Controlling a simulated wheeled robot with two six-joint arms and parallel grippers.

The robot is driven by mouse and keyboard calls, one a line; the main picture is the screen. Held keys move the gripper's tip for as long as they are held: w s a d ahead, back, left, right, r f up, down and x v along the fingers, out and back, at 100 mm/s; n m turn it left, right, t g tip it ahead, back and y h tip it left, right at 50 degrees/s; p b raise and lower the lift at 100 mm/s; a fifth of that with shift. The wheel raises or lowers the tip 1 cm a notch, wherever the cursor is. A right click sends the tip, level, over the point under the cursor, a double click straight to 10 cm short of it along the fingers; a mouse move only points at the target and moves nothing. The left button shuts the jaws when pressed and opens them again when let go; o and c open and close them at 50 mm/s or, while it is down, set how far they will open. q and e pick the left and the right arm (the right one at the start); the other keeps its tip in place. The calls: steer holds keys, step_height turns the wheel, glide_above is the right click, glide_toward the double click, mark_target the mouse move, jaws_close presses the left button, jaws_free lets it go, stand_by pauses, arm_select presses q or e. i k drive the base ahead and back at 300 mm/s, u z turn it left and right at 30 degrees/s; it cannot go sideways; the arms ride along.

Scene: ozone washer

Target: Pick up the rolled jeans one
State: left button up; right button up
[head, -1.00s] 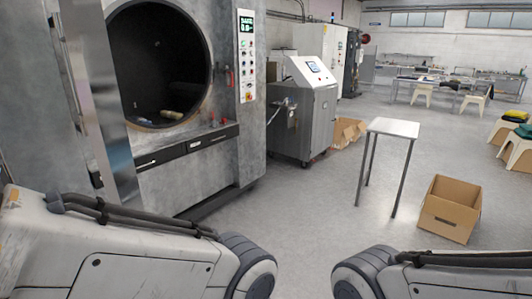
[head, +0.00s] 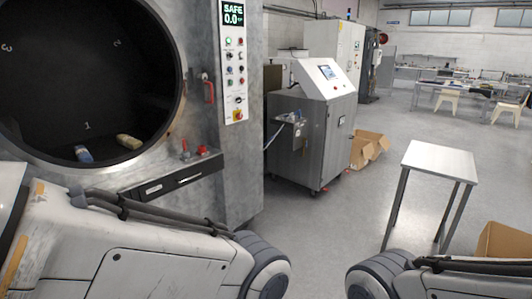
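Two small rolled items lie on the floor of the washer's dark round drum (head: 60,60) in the head view. One is a blue roll (head: 83,154), which looks like the rolled jeans, near the number 1. The other is a beige roll (head: 129,141) to its right. The drum opening is uncovered. Both my arms show at the bottom of the head view, outside the drum. Neither gripper is in the frame.
A control panel (head: 233,62) reads SAFE 0.0 beside the drum. A drawer ledge (head: 175,178) juts out below the opening. A steel cabinet (head: 312,120), a small table (head: 438,160) and a cardboard box (head: 505,242) stand to the right. Grey floor lies between.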

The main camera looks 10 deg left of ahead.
mark_target(82, 155)
steer(key=i, duration=2.1)
steer(key=u, duration=2.55)
steer(key=i, duration=1.65)
